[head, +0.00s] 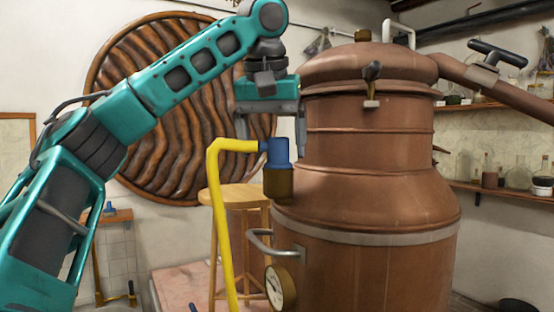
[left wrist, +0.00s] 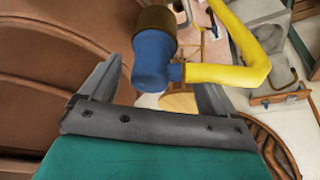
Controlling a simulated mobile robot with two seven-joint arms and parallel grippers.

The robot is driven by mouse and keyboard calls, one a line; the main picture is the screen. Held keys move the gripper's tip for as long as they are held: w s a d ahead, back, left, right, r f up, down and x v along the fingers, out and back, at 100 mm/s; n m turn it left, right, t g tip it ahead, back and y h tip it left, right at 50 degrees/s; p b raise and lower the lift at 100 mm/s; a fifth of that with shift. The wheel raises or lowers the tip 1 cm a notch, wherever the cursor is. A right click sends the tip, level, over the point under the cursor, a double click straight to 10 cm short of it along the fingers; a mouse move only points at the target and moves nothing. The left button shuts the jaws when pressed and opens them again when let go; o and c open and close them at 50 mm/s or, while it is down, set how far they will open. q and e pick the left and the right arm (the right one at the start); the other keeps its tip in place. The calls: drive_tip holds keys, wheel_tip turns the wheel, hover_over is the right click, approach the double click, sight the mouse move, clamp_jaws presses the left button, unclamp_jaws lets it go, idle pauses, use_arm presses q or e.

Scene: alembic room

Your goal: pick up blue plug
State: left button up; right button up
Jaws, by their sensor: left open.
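The blue plug (head: 278,153) is joined to a yellow hose (head: 222,200) and sits upright on a brown cylindrical fitting (head: 278,184) beside the copper still. My left gripper (head: 270,128) is open and empty just above the plug, with its fingers pointing down. In the left wrist view the blue plug (left wrist: 153,62) lies between the lines of the two open fingers (left wrist: 152,82), and the yellow hose (left wrist: 228,73) leaves it to the right. I cannot tell whether the fingertips reach past the plug's top. My right gripper is not in view.
The large copper still (head: 375,220) stands close on the right, with a side handle (head: 270,243) and a gauge (head: 280,287) below. A wooden stool (head: 235,195) stands behind the hose. Shelves with glassware (head: 515,175) are at the far right.

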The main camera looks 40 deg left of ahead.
use_arm(q)
drive_tip(key=shift+c, duration=0.4)
drive_tip(key=c, duration=1.2)
drive_tip(key=shift+o, duration=0.2)
drive_tip(key=shift+r, duration=0.15)
